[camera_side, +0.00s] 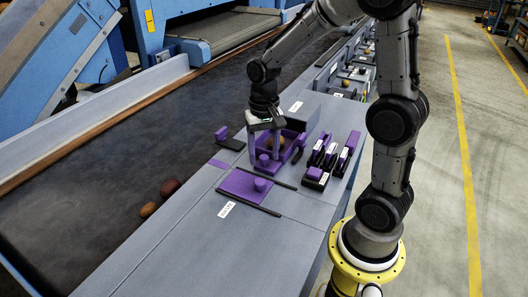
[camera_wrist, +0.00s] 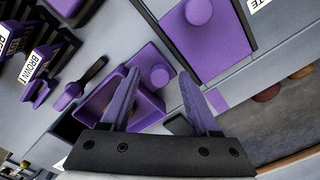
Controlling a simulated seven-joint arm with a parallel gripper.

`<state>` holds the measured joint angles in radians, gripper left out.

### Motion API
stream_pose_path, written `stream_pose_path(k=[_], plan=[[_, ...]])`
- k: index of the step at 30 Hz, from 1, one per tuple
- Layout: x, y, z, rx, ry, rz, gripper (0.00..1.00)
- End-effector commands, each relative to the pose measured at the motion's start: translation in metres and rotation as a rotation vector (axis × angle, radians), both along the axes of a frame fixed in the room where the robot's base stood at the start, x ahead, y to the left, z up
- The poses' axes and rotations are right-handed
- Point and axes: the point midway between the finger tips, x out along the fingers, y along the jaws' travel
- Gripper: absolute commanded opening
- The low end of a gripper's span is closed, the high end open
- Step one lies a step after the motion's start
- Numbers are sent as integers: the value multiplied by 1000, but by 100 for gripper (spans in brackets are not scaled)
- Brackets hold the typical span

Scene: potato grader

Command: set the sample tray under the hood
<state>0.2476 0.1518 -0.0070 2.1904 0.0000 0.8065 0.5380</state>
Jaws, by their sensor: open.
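A purple tray (camera_side: 297,150) with a brownish potato (camera_side: 277,143) sits on the grey bench under my gripper. My gripper (camera_side: 263,157) is open and points down at this end. I cannot tell for sure which part is the hood.
Labelled purple-and-black holders (camera_side: 333,151) stand right of the tray. A small purple block on a black base (camera_side: 231,142) stands to its left. A dark belt (camera_side: 110,175) with two potatoes runs along the left. The bench front (camera_side: 220,260) is clear.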

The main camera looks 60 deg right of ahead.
Motion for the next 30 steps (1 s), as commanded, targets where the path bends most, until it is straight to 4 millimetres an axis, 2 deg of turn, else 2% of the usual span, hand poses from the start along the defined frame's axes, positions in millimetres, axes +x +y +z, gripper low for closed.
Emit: stream_pose_path(k=[5,15,30], plan=[[0,0,0,0,0,0,62],[0,0,0,0,0,0,1],[0,0,1,-1,-1,0,0]])
